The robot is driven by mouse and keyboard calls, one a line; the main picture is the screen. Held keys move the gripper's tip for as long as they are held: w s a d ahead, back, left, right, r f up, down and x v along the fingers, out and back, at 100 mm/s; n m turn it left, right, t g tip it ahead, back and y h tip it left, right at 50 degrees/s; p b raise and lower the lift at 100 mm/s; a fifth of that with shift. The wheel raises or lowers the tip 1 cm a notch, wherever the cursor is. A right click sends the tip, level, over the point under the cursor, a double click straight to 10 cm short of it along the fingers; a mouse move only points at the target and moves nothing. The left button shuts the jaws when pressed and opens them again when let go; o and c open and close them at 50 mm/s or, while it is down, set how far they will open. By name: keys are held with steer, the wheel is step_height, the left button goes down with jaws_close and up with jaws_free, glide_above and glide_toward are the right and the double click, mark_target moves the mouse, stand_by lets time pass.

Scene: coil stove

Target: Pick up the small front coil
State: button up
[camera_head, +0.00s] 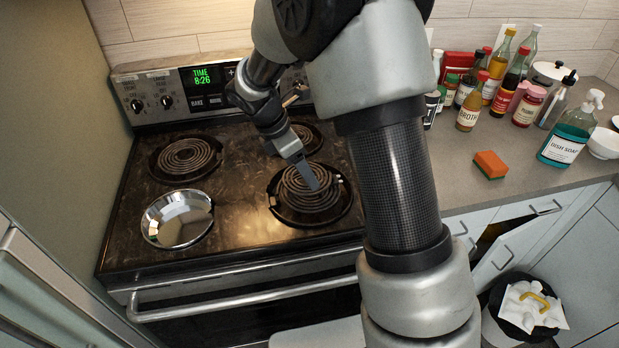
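The front right coil (300,205) is a dark spiral on a black round pan, and it is the only coil showing in the front row. My gripper (314,181) reaches down over this coil from the upper left. One grey finger shows against the coil's upper middle and hides part of the rings. I cannot tell whether the finger touches the coil or how far apart the fingers are. The coil appears to lie in its pan. At the front left burner is a shiny metal bowl or pan (178,219) with no coil visible in it.
Two rear coils, left (186,157) and right (305,138), sit on the dark stovetop (235,215). My arm covers the stove's right side. Bottles (468,112), an orange sponge (490,164) and dish soap (566,143) stand on the right counter. A bin (525,308) is at lower right.

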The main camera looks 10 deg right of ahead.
steer(key=shift+x, duration=3.35)
steer(key=shift+s+a, duration=0.1)
steer(key=shift+s, duration=0.05)
steer(key=c, duration=1.4)
